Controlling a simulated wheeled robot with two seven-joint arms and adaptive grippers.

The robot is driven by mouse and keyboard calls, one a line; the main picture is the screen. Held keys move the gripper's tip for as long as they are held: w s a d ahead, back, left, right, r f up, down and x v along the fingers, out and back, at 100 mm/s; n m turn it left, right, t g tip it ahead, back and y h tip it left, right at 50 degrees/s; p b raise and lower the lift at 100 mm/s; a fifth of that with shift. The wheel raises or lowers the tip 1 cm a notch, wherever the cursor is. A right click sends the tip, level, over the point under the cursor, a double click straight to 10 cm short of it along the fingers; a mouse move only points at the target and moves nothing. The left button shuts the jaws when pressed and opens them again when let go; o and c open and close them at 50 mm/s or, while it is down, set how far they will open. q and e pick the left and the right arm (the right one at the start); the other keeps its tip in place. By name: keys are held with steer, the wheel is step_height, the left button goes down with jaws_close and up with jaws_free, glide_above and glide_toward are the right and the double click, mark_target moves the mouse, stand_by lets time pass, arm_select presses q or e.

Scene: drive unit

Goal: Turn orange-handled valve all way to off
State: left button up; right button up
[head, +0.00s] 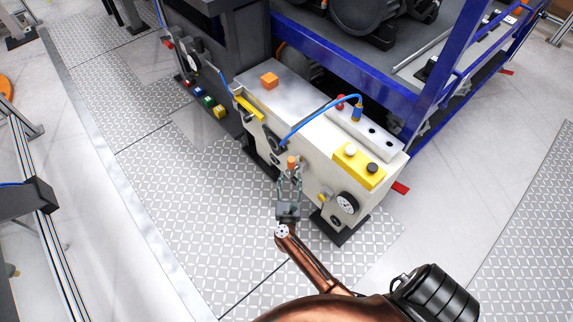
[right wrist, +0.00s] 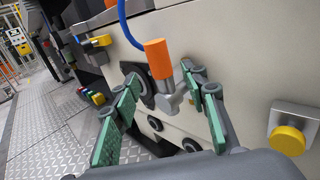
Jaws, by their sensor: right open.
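The orange-handled valve (head: 291,162) sits on the front face of the cream drive unit (head: 312,178). In the right wrist view its orange handle (right wrist: 158,59) points up, with a grey metal stem below it. My right gripper (head: 290,178) is at the valve, its fingers open on either side of it. In the right wrist view the green-padded fingers (right wrist: 165,108) are spread, with the valve between and beyond them. I cannot tell whether either finger touches it. My left gripper is not in view.
A yellow button (right wrist: 287,140) is right of the valve in the wrist view. A yellow panel (head: 358,166) and a round gauge (head: 347,203) are to the right. The patterned floor (head: 210,220) in front is clear.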

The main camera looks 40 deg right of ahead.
mark_target(291, 167)
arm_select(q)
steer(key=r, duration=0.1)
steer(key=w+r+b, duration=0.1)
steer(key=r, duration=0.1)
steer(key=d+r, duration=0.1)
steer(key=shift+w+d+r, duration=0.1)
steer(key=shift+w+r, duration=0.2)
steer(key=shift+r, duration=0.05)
arm_select(e)
steer(key=x, duration=0.7)
steer(key=shift+w+d+r, duration=0.1)
steer(key=shift+w+d, duration=0.1)
steer(key=shift+w, duration=0.05)
jaws_close()
